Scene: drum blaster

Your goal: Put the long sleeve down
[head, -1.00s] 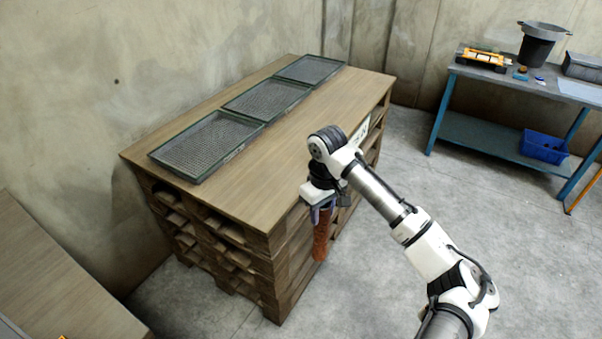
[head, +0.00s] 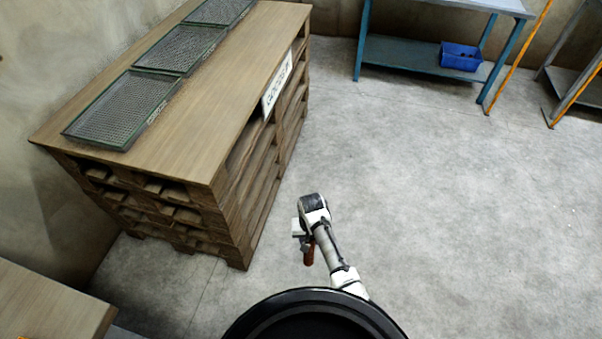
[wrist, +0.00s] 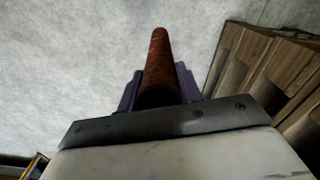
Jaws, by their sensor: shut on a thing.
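The long sleeve is a rusty brown cylinder (head: 309,256). It hangs down below my gripper (head: 307,243), over the bare floor to the right of the pallet stack in the head view. In the wrist view the sleeve (wrist: 157,65) points away from the camera between the purple fingers of my gripper (wrist: 158,88). The gripper is shut on it.
A wooden-topped pallet stack (head: 222,87) carries three mesh trays (head: 122,108) along its wall side and a white sign (head: 278,84) on its side. A blue bench (head: 400,56) with a blue bin (head: 460,56) stands at the back. Open floor lies to the right.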

